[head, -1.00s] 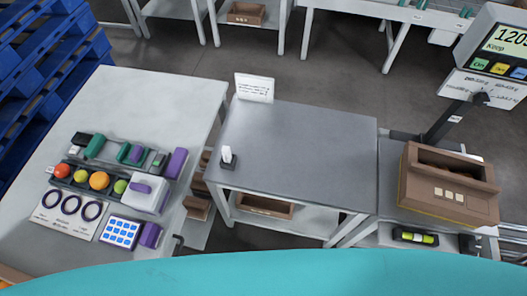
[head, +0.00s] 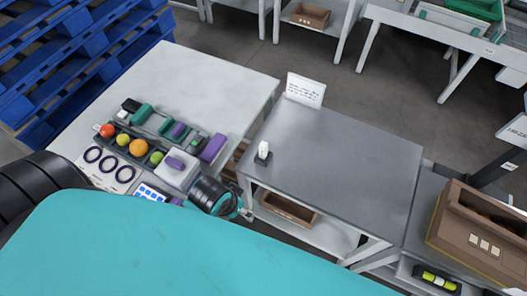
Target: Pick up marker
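I cannot pick out a marker with certainty. On the left table (head: 225,82), a dark rack holds green and purple items, among them a green piece (head: 140,112) and a purple block (head: 213,148); they are too small to name. A small white upright piece in a black base (head: 263,158) stands on the grey table (head: 345,160). My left arm comes in from the left, partly hidden by my teal body. Its wrist shows at the left table's near right corner, with the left gripper (head: 245,212) small beyond it; its fingers are unclear. My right gripper is out of view.
Colored balls in a tray (head: 139,147), a ring card (head: 107,168) and a white box (head: 178,170) crowd the left table's near side. A sign (head: 305,90) stands at the grey table's back edge. A brown box (head: 482,235) is at right. The grey tabletop is mostly clear.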

